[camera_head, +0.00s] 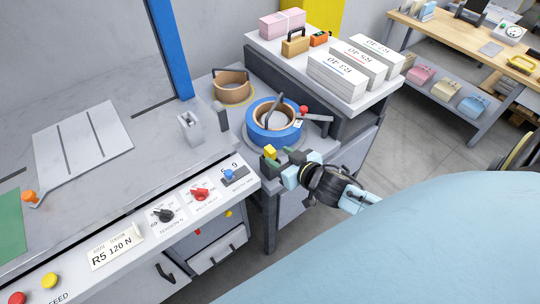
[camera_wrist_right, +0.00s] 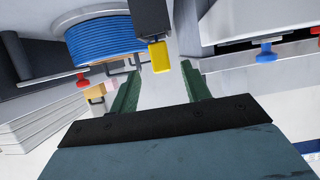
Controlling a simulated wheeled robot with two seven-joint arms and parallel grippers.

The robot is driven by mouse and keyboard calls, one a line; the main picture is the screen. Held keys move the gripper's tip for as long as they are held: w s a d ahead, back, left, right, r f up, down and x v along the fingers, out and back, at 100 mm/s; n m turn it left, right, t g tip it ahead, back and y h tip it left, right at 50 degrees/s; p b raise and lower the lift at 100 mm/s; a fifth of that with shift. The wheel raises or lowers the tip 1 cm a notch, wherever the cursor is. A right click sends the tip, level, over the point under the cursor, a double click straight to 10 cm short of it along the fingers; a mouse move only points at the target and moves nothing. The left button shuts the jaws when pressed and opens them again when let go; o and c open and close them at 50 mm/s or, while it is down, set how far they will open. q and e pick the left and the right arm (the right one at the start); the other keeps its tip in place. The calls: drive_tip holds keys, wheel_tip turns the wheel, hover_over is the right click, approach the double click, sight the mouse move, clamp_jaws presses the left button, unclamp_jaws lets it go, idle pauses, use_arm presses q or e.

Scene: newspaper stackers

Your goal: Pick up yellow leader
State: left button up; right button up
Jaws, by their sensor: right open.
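The yellow leader (camera_head: 269,151) is a small yellow tab at the edge of the grey machine, just in front of the blue reel (camera_head: 262,134). In the right wrist view the yellow leader (camera_wrist_right: 159,56) sits on the end of a dark holder (camera_wrist_right: 149,18), with the blue reel (camera_wrist_right: 98,38) to its left. My right gripper (camera_head: 279,158) is at the leader. Its two green fingers (camera_wrist_right: 160,80) are apart, with the leader between their lines near the tips. I see no finger closed on it. My left gripper is not in view.
A brown ring (camera_head: 232,87) stands behind the blue reel. Paper stacks (camera_head: 366,66) and a padlock-shaped brown block (camera_head: 296,43) are on the raised shelf. A control panel with knobs (camera_head: 201,194) runs along the machine's front. A red knob (camera_head: 303,110) is close to the reel.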

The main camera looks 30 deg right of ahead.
sight(267, 150)
drive_tip(key=shift+b+x, duration=0.6)
drive_tip(key=shift+x, duration=2.95)
drive_tip(key=shift+a+f, duration=0.1)
drive_tip(key=shift+f, duration=0.05)
drive_tip(key=shift+s, duration=0.1)
